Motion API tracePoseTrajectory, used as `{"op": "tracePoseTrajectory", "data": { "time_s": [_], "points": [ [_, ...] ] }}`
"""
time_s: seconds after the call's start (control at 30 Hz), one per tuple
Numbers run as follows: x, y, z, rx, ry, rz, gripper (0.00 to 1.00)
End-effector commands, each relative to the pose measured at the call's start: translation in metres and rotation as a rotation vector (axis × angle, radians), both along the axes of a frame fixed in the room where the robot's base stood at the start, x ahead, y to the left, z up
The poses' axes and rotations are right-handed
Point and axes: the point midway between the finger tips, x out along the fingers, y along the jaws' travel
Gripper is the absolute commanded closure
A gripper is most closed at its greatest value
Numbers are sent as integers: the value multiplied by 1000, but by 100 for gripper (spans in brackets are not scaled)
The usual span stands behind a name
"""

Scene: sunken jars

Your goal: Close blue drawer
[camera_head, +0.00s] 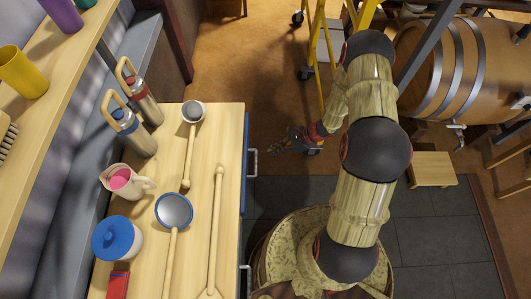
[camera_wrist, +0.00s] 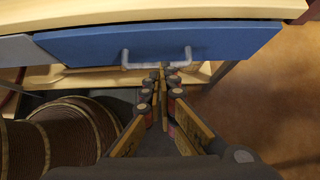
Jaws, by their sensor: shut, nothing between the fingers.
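The blue drawer (camera_head: 246,178) shows in the head view as a narrow strip along the counter's right edge. Its grey handle (camera_head: 253,162) sticks out to the right. In the wrist view the blue drawer front (camera_wrist: 90,45) spans the top, under the wooden counter edge, with its handle (camera_wrist: 140,66) near the middle. How far it stands out is hard to tell. My gripper (camera_head: 284,141) is to the right of the drawer in the head view, apart from the handle. In the wrist view my gripper (camera_wrist: 161,76) has its fingers together and empty, pointing at the handle.
The wooden counter (camera_head: 208,140) holds a blue-rimmed ladle (camera_head: 174,211), a jar with a blue lid (camera_head: 117,239), a mug (camera_head: 125,181) and two flasks (camera_head: 131,128). A yellow frame (camera_head: 319,60) stands beyond my arm. A barrel (camera_head: 460,65) is at upper right.

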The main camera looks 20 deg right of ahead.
Motion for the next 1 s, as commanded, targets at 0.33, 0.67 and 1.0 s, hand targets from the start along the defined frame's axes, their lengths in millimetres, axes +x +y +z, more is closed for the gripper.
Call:
{"op": "tracePoseTrajectory", "data": {
  "time_s": [0.33, 0.67, 1.0],
  "points": [
    [-11, -25, 25, 8, -1, -1, 100],
    [-17, -12, 14, 36, -11, 2, 100],
    [-4, 33, -32, 37, -10, 4, 100]
  ]
}}
